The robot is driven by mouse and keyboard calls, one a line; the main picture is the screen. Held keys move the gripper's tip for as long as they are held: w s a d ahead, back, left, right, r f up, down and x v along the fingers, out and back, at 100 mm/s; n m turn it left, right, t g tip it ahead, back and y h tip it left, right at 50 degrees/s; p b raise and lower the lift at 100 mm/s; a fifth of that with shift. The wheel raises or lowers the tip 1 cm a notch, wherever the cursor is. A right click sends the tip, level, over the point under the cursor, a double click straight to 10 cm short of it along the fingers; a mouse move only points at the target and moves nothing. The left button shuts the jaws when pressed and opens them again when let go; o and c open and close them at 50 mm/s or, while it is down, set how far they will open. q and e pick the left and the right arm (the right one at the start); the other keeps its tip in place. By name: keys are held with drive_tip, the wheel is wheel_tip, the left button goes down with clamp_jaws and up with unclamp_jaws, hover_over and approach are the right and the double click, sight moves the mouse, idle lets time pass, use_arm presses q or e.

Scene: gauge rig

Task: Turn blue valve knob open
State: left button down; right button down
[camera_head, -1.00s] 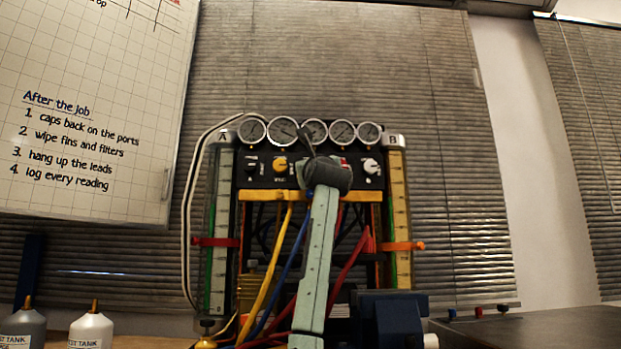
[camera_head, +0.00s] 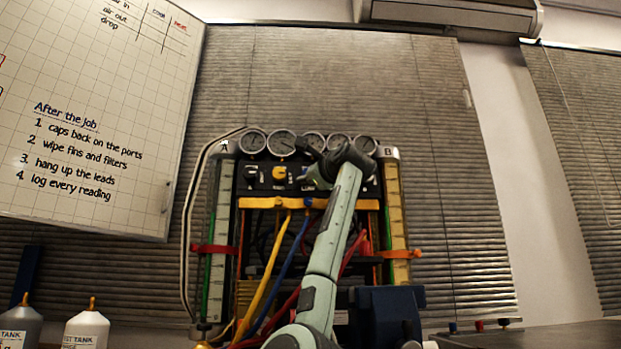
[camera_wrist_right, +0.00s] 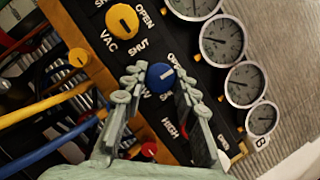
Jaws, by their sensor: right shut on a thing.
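The blue valve knob (camera_wrist_right: 160,76) sits on the black panel in the right wrist view, with an OPEN label at its upper right and other lettering partly hidden by the fingers. A pale mark shows on its face. My right gripper (camera_wrist_right: 158,80) has its pale green fingers on either side of the knob and is shut on it. In the head view my right gripper (camera_head: 316,168) is at the panel below the gauges, and it and the wrist hide the blue knob. My left gripper is in neither view.
A yellow VAC knob (camera_wrist_right: 122,21) is beside the blue one, and a red knob (camera_wrist_right: 150,149) is lower down. Several round gauges (camera_head: 283,144) line the panel top. Yellow (camera_head: 268,265), blue and red hoses hang below. Two bottles (camera_head: 86,330) stand at lower left.

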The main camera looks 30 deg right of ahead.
idle(0.5)
drive_tip(key=c, duration=1.2)
unclamp_jaws()
drive_tip(key=shift+o, duration=0.2)
drive_tip(key=v, duration=1.2)
